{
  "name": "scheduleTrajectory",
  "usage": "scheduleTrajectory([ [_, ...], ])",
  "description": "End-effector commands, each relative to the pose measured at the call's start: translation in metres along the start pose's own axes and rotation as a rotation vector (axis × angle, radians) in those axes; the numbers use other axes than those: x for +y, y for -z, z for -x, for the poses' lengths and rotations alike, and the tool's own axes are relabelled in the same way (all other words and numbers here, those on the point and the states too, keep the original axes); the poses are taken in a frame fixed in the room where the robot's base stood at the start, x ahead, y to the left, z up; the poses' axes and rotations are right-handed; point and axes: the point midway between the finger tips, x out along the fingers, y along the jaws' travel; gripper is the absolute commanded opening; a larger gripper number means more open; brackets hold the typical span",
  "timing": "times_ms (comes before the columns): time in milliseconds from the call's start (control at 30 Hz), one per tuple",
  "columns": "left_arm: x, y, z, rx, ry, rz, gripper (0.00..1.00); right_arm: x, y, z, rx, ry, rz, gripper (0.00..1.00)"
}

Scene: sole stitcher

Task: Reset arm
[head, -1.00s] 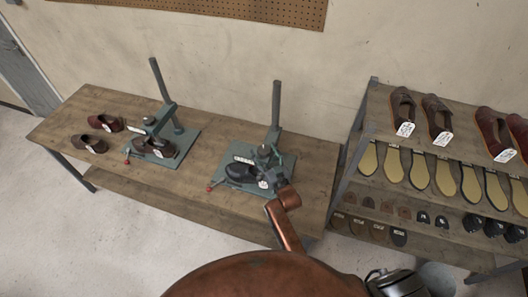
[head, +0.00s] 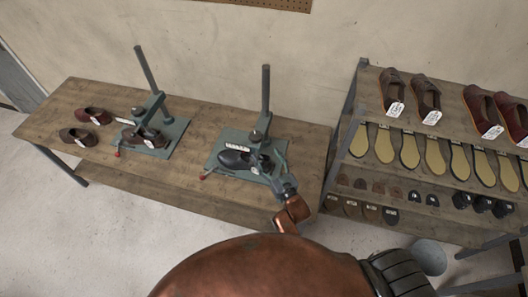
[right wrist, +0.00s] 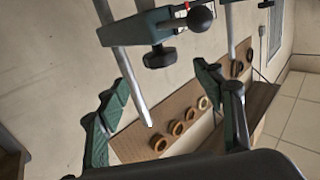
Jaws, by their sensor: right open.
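My right gripper (head: 272,168) is at the right side of the right-hand stitching press (head: 224,141), beside the dark shoe (head: 235,159) on its base. In the right wrist view, its two green fingers (right wrist: 165,108) are spread apart with nothing between them. A press post and clamp with a black ball knob (right wrist: 200,18) show beyond the fingers. In the head view, whether the gripper touches the press cannot be told. The left-hand press (head: 175,131) holds a brown shoe (head: 150,138). My left gripper is not in view.
A wooden bench (head: 200,192) carries both presses. Two loose shoes, one reddish (head: 93,115) and one brown (head: 78,136), lie at its left. A shelf rack (head: 350,140) with shoes, soles and heels stands close at the right. A pegboard with rings (right wrist: 150,120) hangs on the wall.

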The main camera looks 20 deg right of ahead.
Motion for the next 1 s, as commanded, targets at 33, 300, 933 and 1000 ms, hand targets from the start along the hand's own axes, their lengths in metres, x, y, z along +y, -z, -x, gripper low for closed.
scheduleTrajectory([
  [33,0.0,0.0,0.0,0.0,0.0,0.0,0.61,0.0,0.0,0.002,0.0,0.0,0.0,0.61],
  [300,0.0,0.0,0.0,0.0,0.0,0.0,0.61,0.0,0.0,0.002,0.0,0.0,0.0,0.61],
  [933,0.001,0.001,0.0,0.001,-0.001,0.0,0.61,0.057,-0.052,0.076,-0.393,-0.098,0.009,0.61],
  [1000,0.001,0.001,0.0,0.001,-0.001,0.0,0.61,0.07,-0.065,0.107,-0.517,-0.119,0.009,0.61],
])
